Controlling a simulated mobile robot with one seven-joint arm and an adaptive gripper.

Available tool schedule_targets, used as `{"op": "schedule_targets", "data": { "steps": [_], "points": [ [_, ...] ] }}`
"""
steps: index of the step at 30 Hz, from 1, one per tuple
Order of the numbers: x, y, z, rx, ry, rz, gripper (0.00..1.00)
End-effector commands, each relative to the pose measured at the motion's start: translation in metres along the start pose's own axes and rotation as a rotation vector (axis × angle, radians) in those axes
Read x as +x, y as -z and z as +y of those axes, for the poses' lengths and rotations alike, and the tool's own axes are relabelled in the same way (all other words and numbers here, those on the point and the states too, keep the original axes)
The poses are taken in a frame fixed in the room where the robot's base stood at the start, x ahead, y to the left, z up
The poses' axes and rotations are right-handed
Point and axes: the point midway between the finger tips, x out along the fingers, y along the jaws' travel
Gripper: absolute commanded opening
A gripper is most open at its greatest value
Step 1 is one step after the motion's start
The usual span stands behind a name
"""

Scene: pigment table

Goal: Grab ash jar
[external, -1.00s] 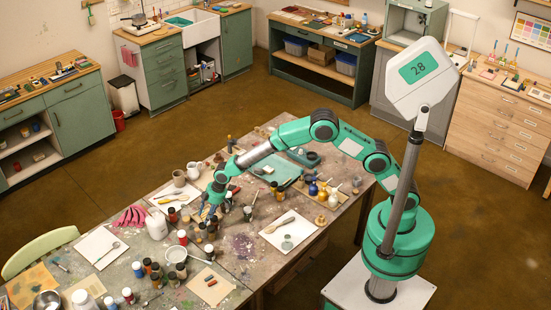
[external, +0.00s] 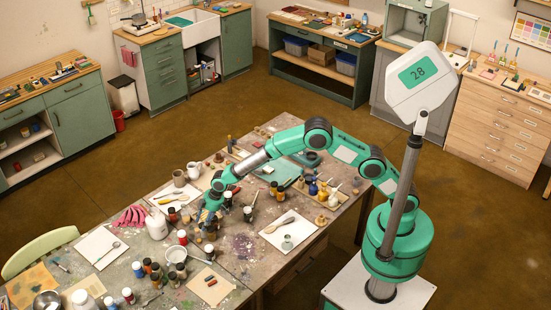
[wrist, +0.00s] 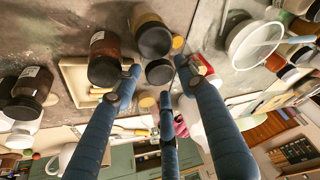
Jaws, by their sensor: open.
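My gripper (external: 208,217) is low over the crowded left half of the paint-stained table (external: 228,272), among small dark-lidded jars. In the wrist view its blue fingers (wrist: 158,74) are spread and empty. A dark-lidded jar (wrist: 159,72) shows between the fingertips; I cannot tell whether any finger touches it. A larger dark-lidded jar (wrist: 151,36) stands just beyond it, and a brown jar (wrist: 104,58) is left of the fingertips. Another dark jar (wrist: 28,88) is at the far left. No label is readable, so I cannot tell which jar is ash.
A white bowl (wrist: 243,45) is right of the fingers; it also shows in the external view (external: 176,255). A white board (external: 287,229) lies to the right. Free room between jars is narrow.

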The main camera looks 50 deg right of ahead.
Motion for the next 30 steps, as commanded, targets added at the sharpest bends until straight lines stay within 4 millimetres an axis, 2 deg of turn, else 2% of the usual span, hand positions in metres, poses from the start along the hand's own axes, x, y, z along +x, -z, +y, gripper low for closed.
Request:
{"op": "schedule_targets", "data": {
  "steps": [1,6,22,23,29,30],
  "points": [
    [0.0064,-0.0004,-0.0001,0.0,0.0,0.0,0.41],
    [0.0138,0.0002,-0.0001,0.0,0.0,0.001,0.41],
    [0.0138,0.0001,-0.0001,0.0,0.0,0.0,0.41],
    [0.0139,0.0,-0.0001,0.0,0.0,0.0,0.39],
    [0.0139,0.0,-0.0002,0.0,0.0,0.0,0.0],
    [0.0139,0.0,-0.0002,0.0,0.0,0.0,0.0]
  ]
}}
